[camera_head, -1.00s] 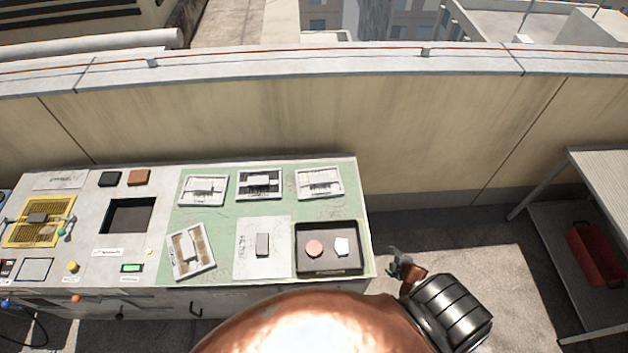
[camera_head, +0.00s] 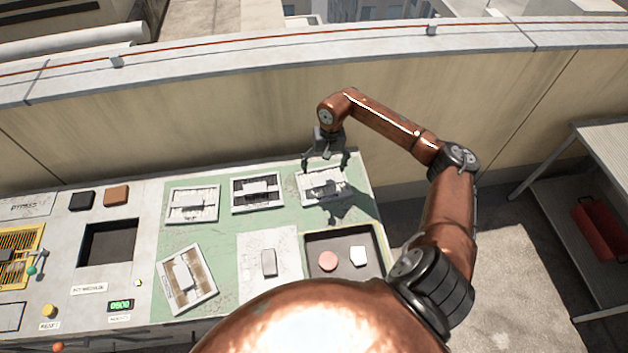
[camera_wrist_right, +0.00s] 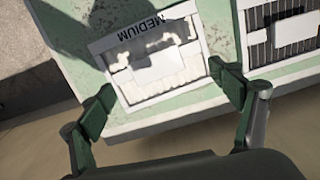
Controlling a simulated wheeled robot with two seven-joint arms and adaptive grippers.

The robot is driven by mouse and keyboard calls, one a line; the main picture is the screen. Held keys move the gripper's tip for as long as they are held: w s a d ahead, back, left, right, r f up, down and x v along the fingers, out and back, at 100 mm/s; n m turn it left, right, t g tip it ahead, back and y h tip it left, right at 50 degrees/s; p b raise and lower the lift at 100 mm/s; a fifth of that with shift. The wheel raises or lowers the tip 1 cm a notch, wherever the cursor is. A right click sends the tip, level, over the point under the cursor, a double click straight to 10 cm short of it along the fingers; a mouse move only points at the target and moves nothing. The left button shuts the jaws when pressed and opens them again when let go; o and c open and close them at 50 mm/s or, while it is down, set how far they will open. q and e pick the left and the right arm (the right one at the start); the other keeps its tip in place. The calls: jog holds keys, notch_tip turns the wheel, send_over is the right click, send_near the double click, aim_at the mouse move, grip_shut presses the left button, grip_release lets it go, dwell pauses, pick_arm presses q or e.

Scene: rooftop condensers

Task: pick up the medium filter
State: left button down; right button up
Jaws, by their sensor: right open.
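The medium filter is a white-framed flat panel (camera_head: 314,187) at the right end of the back row on the green mat. The right wrist view shows it with the printed word MEDIUM (camera_wrist_right: 152,62) and a pale, patchy face. My right gripper (camera_head: 326,160) is open above this filter, pointing down, with its shadow on it. In the right wrist view the green fingers (camera_wrist_right: 166,88) stand on either side of the filter's near end. Whether they touch it I cannot tell. My left gripper is not in view.
A dark-slotted filter (camera_head: 258,193) lies beside it, then another white-framed one (camera_head: 193,205). A tilted filter (camera_head: 187,279) lies in front. A dark tray (camera_head: 343,239) holds a pink disc and a white piece. The wall (camera_head: 220,115) rises behind the bench.

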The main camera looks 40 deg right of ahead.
aim_at(323, 180)
jog(key=shift+d+r+n+h, duration=0.15)
jog(key=shift+d+n+h, duration=0.25)
jog(key=shift+d+n, duration=0.15)
jog(key=shift+d, duration=0.15)
jog(key=f, duration=0.2)
jog(key=shift+w+a+f, duration=0.15)
jog(key=shift+a+f, duration=0.15)
jog(key=shift+f, duration=0.1)
jog(key=f, duration=0.3)
jog(key=shift+a+f, duration=0.3)
jog(key=shift+a, duration=0.05)
jog(key=shift+d+f, duration=0.1)
jog(key=shift+f, duration=0.4)
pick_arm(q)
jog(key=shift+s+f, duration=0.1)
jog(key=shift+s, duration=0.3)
pick_arm(e)
jog(key=shift+c, duration=0.6)
jog(key=c, duration=0.6)
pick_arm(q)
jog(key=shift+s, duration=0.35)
pick_arm(e)
jog(key=c, duration=0.7)
